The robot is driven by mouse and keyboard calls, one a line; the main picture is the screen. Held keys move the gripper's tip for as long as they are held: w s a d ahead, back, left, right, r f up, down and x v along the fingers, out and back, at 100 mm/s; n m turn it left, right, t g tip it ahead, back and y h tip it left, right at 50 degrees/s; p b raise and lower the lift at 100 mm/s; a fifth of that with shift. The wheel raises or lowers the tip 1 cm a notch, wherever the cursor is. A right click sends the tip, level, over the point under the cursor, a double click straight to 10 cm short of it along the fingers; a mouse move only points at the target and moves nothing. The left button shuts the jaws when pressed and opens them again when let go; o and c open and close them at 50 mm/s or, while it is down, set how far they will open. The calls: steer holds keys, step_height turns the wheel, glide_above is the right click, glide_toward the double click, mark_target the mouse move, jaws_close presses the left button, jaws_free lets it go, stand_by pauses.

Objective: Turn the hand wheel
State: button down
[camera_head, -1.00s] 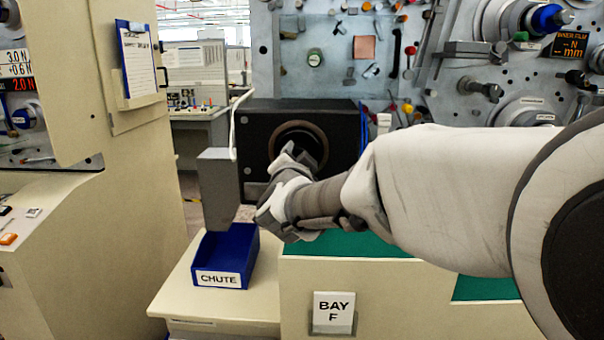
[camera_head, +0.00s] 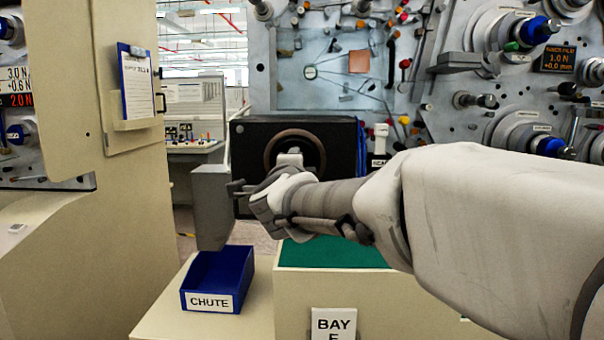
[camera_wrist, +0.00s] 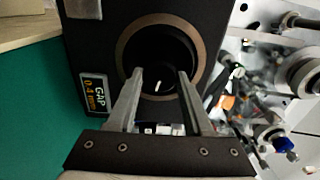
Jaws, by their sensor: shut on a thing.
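The hand wheel (camera_head: 270,150) shows as a brown ring around a dark centre on the front of a black box (camera_head: 247,140). My gripper (camera_head: 290,156) reaches from the right and covers the ring's lower part in the head view. In the wrist view the hand wheel (camera_wrist: 124,52) faces me, with a dark hub and a small white mark inside the ring. My gripper's two fingers (camera_wrist: 160,74) stand on either side of the dark hub and are shut on it. The exact contact is hard to see against the black.
A blue chute bin (camera_head: 245,272) sits below a grey block (camera_head: 211,205), left of my gripper. A green mat (camera_head: 330,254) lies under the box. A panel of spindles and rollers (camera_head: 520,95) fills the right. A cream cabinet (camera_head: 100,220) stands left.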

steer(key=shift+m, duration=0.3)
steer(key=shift+c, duration=1.5)
jaws_free()
steer(key=shift+s, duration=0.15)
